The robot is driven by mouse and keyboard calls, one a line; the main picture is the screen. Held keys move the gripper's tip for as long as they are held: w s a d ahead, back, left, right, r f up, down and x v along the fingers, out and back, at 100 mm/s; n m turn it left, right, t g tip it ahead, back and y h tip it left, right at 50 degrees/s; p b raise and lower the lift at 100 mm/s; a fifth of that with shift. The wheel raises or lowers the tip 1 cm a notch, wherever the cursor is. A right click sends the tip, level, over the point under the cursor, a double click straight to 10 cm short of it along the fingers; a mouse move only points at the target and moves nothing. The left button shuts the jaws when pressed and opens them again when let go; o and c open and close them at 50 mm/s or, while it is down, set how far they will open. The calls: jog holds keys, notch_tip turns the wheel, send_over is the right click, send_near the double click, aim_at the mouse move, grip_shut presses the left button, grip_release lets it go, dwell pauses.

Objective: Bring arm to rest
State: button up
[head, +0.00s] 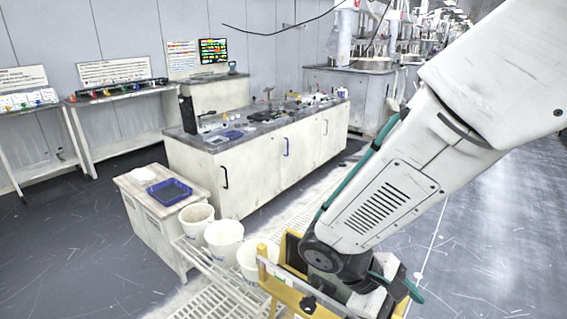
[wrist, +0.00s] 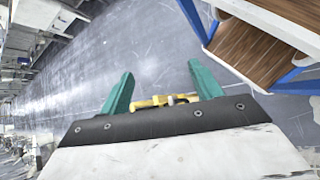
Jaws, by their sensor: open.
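My white arm reaches down from the upper right in the head view. My gripper (wrist: 163,90) shows in the wrist view with its two teal fingers spread apart and nothing between them. Behind the fingers is grey floor, with a small yellow piece just beyond the gripper's dark edge. In the head view the gripper end is low, close to a yellow frame (head: 262,255), and the arm hides part of that frame. One teal finger (head: 416,291) shows there at the lower right.
A long white cabinet bench (head: 260,160) with tools stands at the centre. A small cabinet holds a blue tray (head: 169,191). White buckets (head: 223,238) stand beside it on a grated platform (head: 205,285). A wooden-shelved blue frame (wrist: 255,50) is at the wrist view's upper right. Floor at right is clear.

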jog(key=s+d+r+m+t+y, duration=0.2)
jog(key=s+r+m+y, duration=0.2)
jog(key=r, duration=0.3)
jog(key=s+d+r+m+t+y, duration=0.2)
jog(key=s+d+r+m+y, duration=0.1)
jog(key=r, duration=0.5)
jog(key=shift+s+m+y, duration=0.45)
jog(key=shift+m+y, duration=0.35)
jog(key=shift+y, duration=0.2)
jog(key=shift+r, duration=0.1)
